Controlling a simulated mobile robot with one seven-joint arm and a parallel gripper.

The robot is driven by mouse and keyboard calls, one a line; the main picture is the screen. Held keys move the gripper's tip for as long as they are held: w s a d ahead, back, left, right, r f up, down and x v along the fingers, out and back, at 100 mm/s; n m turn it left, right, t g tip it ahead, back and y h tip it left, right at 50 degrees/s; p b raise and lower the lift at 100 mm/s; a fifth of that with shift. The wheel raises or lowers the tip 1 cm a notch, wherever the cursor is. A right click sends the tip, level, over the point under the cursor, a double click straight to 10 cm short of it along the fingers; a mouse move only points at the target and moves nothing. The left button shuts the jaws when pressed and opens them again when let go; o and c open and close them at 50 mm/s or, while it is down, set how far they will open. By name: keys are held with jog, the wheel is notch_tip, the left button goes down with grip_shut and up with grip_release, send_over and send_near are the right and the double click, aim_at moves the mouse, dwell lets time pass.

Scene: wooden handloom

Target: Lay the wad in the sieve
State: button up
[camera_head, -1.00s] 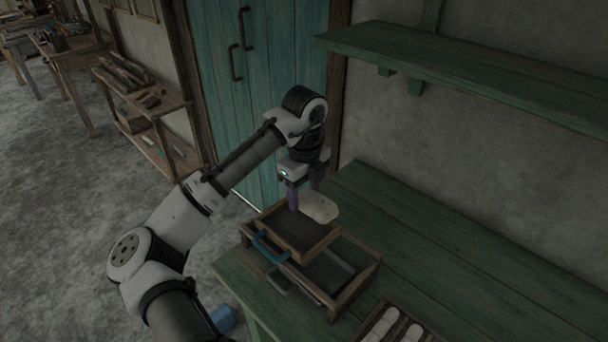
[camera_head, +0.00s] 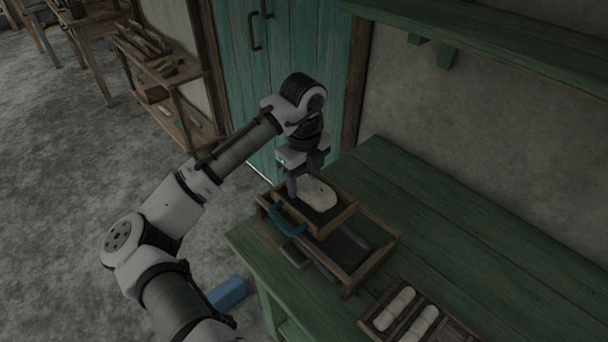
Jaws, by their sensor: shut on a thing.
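The wad (camera_head: 319,194) is a pale, flattened oval lump. It is in or just above the sieve (camera_head: 331,221), a square wooden frame with a dark bottom and a blue handle; I cannot tell whether it touches the bottom. My gripper (camera_head: 304,188) points down over the sieve and is shut on the wad at its left end. The sieve rests on top of a larger wooden box frame (camera_head: 364,274) on the green table.
A tray (camera_head: 378,331) with several pale rolls lies at the front right of the green table (camera_head: 450,225). A green shelf (camera_head: 500,40) juts from the wall above. A blue block (camera_head: 227,293) is low beside the table. The table's back right is clear.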

jog(key=shift+f, duration=0.15)
dwell(0.6)
jog(key=o, duration=1.1)
jog(key=shift+o, duration=0.8)
jog(key=shift+r+p, duration=0.35)
jog(key=shift+p, duration=0.2)
notch_tip(320, 180, up, 7)
jog(key=p, duration=0.6)
jog(key=shift+r, duration=0.2)
jog(key=shift+f, duration=0.1)
